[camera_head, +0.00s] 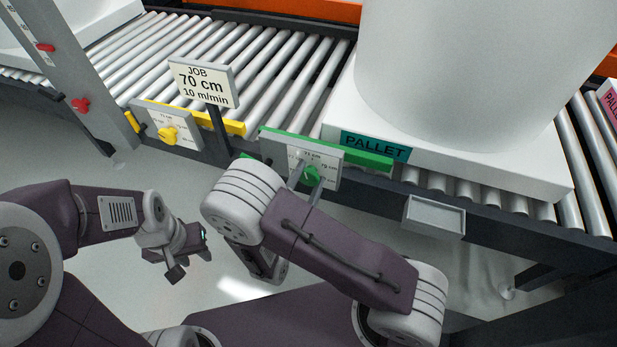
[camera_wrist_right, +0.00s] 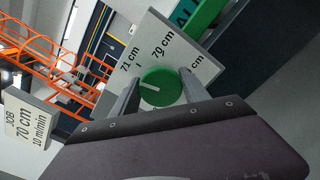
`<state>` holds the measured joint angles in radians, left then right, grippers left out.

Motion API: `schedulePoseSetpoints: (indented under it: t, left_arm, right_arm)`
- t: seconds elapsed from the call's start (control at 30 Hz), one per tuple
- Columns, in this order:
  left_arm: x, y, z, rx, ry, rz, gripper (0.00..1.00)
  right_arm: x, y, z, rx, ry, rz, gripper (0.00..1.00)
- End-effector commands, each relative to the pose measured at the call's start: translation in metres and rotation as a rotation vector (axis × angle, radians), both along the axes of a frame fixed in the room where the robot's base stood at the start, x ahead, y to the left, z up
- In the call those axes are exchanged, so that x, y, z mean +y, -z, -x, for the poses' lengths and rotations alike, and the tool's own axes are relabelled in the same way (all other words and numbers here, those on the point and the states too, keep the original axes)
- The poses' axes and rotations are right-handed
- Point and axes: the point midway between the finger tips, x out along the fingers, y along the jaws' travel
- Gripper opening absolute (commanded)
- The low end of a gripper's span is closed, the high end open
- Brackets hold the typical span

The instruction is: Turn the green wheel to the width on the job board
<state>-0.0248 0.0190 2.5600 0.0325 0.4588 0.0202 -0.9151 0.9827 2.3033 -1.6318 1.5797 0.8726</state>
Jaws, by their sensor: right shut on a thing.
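The green wheel (camera_head: 312,174) sits on a white plate on the conveyor's front side, below a green rail. In the right wrist view my right gripper (camera_wrist_right: 160,88) is shut on the green wheel (camera_wrist_right: 160,94), one finger on each side. The wheel's white mark points left in that view, on the side of the "71 cm" label; "70 cm" is printed above the wheel. The job board (camera_head: 203,84) reads 70 cm, 10 m/min; it also shows in the right wrist view (camera_wrist_right: 27,122). My left gripper (camera_head: 190,262) hangs empty over the floor, fingers apart.
A yellow wheel (camera_head: 168,134) on its own plate is left of the green one. A white pallet (camera_head: 480,165) bearing a large white tank (camera_head: 470,70) stands on the rollers. A small grey tray (camera_head: 434,216) juts out at the right. A post with red pointers stands left.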

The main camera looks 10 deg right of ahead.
Motion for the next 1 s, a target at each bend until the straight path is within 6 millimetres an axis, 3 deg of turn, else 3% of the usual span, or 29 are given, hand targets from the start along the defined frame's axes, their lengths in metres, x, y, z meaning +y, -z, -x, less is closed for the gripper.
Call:
schedulePoseSetpoints:
  t: [0.57,1.0]
  left_arm:
    - [0.0,0.025,0.0,0.0,0.0,0.0,0.36]
    - [0.0,0.059,0.0,0.0,0.0,0.0,0.36]
  right_arm:
    - [-0.001,0.005,0.001,-0.306,0.001,-0.452,0.13]
    - [-0.002,0.009,0.001,-0.535,0.002,-0.791,0.13]
